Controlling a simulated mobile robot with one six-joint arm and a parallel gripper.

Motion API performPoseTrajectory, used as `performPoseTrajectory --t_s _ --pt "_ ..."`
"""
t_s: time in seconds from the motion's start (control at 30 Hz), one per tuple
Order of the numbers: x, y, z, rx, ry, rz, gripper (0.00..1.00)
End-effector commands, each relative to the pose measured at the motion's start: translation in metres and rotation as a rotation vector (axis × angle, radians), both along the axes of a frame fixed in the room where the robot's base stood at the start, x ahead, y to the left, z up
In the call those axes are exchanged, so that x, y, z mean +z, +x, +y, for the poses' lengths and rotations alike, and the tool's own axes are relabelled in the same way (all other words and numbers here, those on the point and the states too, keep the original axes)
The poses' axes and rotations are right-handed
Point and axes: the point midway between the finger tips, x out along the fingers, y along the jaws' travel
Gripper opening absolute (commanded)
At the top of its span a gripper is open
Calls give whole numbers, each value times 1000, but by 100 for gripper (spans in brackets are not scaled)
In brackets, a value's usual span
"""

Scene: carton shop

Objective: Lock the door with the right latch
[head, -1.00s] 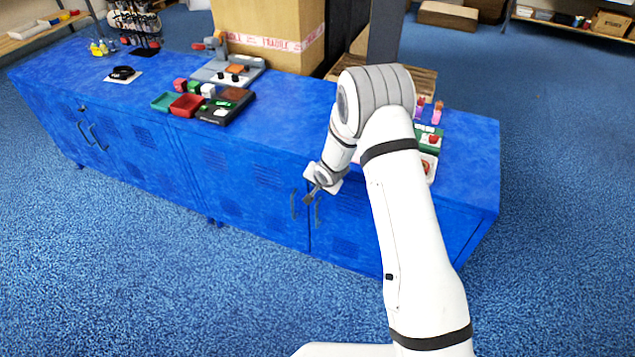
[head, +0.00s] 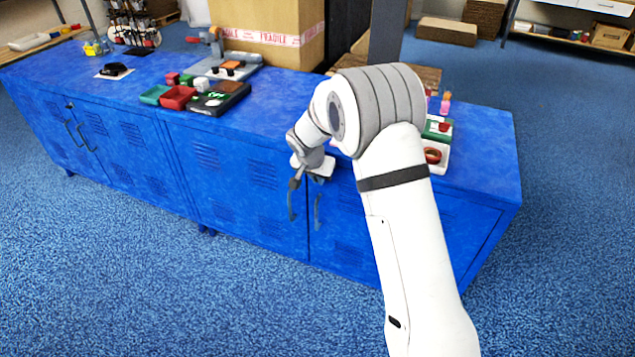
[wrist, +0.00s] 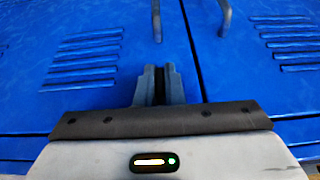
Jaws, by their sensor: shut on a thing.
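The blue cabinet has two doors at its right end, closed in the head view, with a left handle (head: 291,203) and a right handle (head: 318,212). Both handles also show at the top of the wrist view, the left one (wrist: 157,22) in line with my fingers and the right one (wrist: 226,15) beyond the door seam. My gripper (head: 296,182) is at the top of the left handle, and its fingers (wrist: 159,85) are close together with a thin dark gap. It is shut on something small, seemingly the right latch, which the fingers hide.
A similar dark latch (head: 69,104) shows above the handles of the left doors. Coloured trays (head: 178,97) and a large carton (head: 268,30) stand on and behind the cabinet top. A green-and-white box (head: 437,130) is right of my arm. The carpet in front is clear.

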Motion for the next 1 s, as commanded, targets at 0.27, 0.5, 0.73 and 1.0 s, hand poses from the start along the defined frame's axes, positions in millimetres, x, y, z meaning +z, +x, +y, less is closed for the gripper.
performPoseTrajectory --t_s 0.27,0.5,0.73,1.0 --pt "2 2 -1 1 -22 0 0" --pt "3 3 -1 1 -23 0 0" --pt "3 2 -1 1 -23 0 16" --pt "2 1 0 0 -24 4 30"
